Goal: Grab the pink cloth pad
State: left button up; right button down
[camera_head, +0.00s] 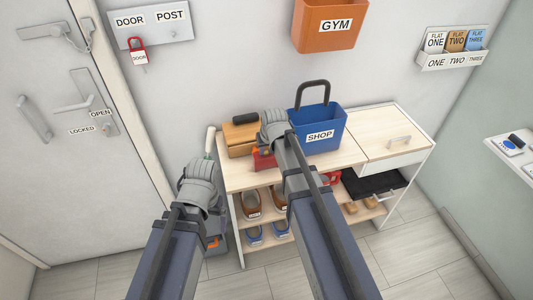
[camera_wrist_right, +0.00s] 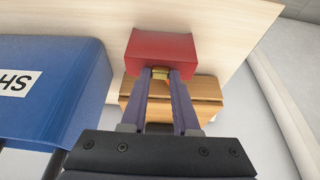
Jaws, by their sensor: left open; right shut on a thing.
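I cannot make out a pink cloth pad in either view. My right gripper (camera_wrist_right: 160,78) is shut on a small gold-coloured piece (camera_wrist_right: 160,72) at the side of a red box. The red box (camera_wrist_right: 160,48) stands on the pale bench top, and it shows partly in the head view (camera_head: 264,160), beside the blue SHOP bin. My right arm hides part of it there. My left gripper (camera_head: 200,180) is low, left of the bench, and holds nothing that I can see. Its fingers are mostly hidden behind its wrist; it is open.
A wooden box (camera_head: 238,138) with a dark roll on it and the blue SHOP bin (camera_head: 326,130) stand on the bench (camera_head: 358,118). Shoes (camera_head: 251,205) fill shelves below. A dark tray (camera_head: 373,184) sticks out at the right. The bench top's right part is clear.

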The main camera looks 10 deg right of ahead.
jog(key=shift+f, duration=0.15)
jog(key=c, duration=0.7)
grip_release()
jog(key=shift+o, duration=0.2)
jog(key=shift+r, duration=0.25)
jog(key=p+v, duration=1.1)
jog(key=v, duration=0.1)
